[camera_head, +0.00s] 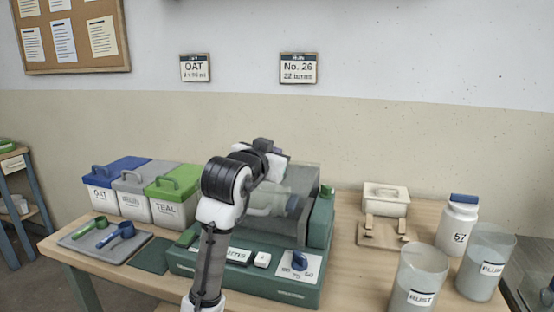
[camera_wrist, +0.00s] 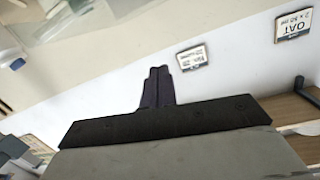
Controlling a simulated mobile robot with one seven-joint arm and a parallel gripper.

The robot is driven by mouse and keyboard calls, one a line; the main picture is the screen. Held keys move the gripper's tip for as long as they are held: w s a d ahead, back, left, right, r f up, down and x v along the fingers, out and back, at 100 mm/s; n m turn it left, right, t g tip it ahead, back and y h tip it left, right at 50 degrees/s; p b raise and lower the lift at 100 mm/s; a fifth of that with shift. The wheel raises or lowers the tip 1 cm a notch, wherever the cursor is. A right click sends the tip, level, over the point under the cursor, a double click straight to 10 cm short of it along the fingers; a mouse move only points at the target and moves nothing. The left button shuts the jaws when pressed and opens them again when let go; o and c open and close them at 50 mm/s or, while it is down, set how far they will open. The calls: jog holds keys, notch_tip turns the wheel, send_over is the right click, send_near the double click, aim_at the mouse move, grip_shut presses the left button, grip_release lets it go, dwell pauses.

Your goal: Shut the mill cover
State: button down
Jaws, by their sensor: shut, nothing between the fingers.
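A pale jar shape (camera_head: 268,199) shows around the cover, partly hidden by my arm. My gripper (camera_wrist: 158,86) is shut and empty, its dark fingers together in the wrist view. In the head view it is near the cover's upper edge, mostly behind my wrist; contact is unclear.
Blue, grey and green-lidded buckets (camera_head: 172,208) stand left of the mill, with scoops on a grey tray (camera_head: 78,243) before them. At right are a wooden stand (camera_head: 386,234), a lidded white box (camera_head: 386,200), a white bottle (camera_head: 457,225) and two clear containers (camera_head: 420,280).

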aim_at(260, 199)
jog(key=s+f+t+b, duration=0.1)
jog(key=s+f+b, duration=0.1)
jog(key=f+b, duration=0.1)
jog(key=s+a+f+t+b, duration=0.1)
jog(key=s+f+t+b, duration=0.1)
jog(key=b, duration=0.3)
jog(key=s+f+t+h+b, duration=0.1)
jog(key=s+f+b, duration=0.2)
jog(key=f+b, duration=0.1)
jog(key=shift+s+a+f, duration=0.1)
jog(key=shift+a+f, duration=0.1)
jog(key=shift+f, duration=0.3)
jog(key=shift+s+a+f+t+b, duration=0.1)
jog(key=shift+s+f+t+b, duration=0.6)
jog(key=shift+b, duration=0.6)
jog(key=shift+w+f, duration=0.15)
jog(key=shift+w, duration=0.05)
